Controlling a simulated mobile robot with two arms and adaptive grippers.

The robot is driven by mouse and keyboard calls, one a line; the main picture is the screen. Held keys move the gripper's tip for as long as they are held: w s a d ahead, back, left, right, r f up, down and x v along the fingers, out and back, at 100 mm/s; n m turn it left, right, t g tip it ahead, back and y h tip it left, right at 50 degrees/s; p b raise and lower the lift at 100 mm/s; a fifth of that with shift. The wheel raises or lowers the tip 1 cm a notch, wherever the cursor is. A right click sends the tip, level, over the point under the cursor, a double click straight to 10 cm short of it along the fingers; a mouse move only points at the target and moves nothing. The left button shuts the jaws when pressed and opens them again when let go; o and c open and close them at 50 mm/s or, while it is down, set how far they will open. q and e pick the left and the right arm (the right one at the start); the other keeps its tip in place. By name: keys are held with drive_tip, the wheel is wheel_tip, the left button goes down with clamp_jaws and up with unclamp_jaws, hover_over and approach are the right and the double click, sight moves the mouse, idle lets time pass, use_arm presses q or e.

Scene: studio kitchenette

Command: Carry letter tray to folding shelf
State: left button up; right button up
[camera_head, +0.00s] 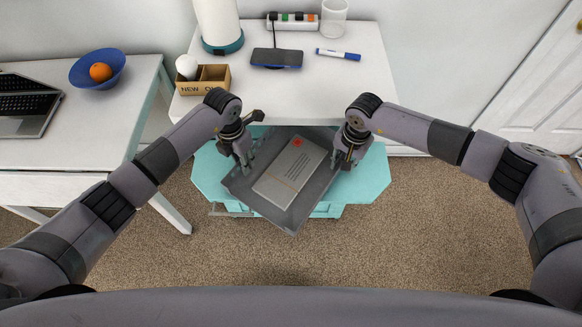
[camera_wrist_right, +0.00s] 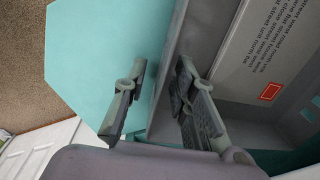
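The letter tray (camera_head: 298,216) is a grey open tray with a pale envelope (camera_head: 290,172) bearing a red mark in it. It sits at an angle over a teal piece of furniture (camera_head: 367,180) in front of the white desk; I cannot tell if it rests there. My left gripper (camera_head: 244,162) is at the tray's left edge, its finger gap unclear. My right gripper (camera_head: 345,160) is at the right edge. In the right wrist view its fingers (camera_wrist_right: 160,85) stand apart on either side of the tray wall (camera_wrist_right: 172,65), with teal showing between finger and wall. I cannot single out a folding shelf.
The white desk (camera_head: 350,90) behind holds a box (camera_head: 203,82), a dark pad (camera_head: 276,58), a marker (camera_head: 338,54), a glass (camera_head: 334,18) and a power strip (camera_head: 292,21). Another table (camera_head: 100,125) with a laptop and blue bowl (camera_head: 97,68) stands left. Carpet at right is clear.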

drive_tip(key=shift+w+r, duration=0.1)
drive_tip(key=shift+r, duration=0.1)
use_arm(q)
wheel_tip(320, 180, up, 8)
drive_tip(key=shift+w+a, duration=0.15)
drive_tip(key=shift+a, duration=0.05)
use_arm(e)
wheel_tip(320, 180, up, 12)
drive_tip(key=shift+s+d+f, duration=0.25)
drive_tip(key=shift+d, duration=0.05)
use_arm(q)
drive_tip(key=shift+f, duration=0.1)
use_arm(e)
drive_tip(key=shift+f, duration=0.1)
idle(0.4)
